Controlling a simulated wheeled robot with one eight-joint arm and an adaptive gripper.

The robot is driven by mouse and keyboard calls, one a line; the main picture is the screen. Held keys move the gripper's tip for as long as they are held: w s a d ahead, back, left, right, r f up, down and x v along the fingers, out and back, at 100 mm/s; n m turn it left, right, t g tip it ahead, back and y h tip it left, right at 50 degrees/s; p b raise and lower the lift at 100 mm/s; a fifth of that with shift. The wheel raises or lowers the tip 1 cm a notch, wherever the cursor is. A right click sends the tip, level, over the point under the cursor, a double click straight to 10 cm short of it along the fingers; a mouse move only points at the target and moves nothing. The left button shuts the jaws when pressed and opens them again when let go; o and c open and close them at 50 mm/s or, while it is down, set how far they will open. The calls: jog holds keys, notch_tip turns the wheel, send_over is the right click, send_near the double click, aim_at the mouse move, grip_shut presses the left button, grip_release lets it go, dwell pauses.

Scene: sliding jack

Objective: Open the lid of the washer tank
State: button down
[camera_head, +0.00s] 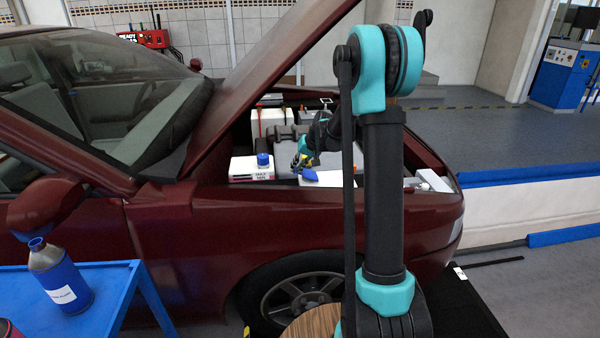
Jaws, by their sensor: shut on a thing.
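The white washer tank (328,180) sits at the front of the car's engine bay, partly hidden behind my arm. Its blue lid (309,174) is at the tank's left end and looks tilted, though it is too small to tell how far it is raised. My gripper (301,164) is at the lid, pointing down and left, shut on it. The fingertips and the exact contact are hard to make out at this size.
A white reservoir (250,168) with a round blue cap (263,160) stands just left of my gripper. The raised hood (270,65) slopes overhead. The dark red fender (220,210) edges the bay. A blue bottle (62,280) stands on a blue table (110,290) at lower left.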

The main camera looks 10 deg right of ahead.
jog(key=d+r+y, duration=0.1)
jog(key=d+y, duration=0.1)
jog(key=d+r+m+y, duration=0.1)
jog(key=d+y, duration=0.1)
jog(key=y, duration=0.1)
jog(key=d+r+m+t+y, duration=0.1)
jog(key=d+r+y, duration=0.1)
jog(key=d, duration=0.1)
jog(key=shift+y, duration=0.4)
jog(key=d+m+t+y, duration=0.1)
jog(key=d+y, duration=0.2)
jog(key=d, duration=0.3)
jog(key=shift+s+d+f+y, duration=0.15)
jog(key=shift+f+y, duration=0.15)
jog(key=shift+f, duration=0.1)
jog(key=c, duration=1.9)
grip_release()
jog(key=shift+f, duration=0.1)
jog(key=shift+o, duration=0.2)
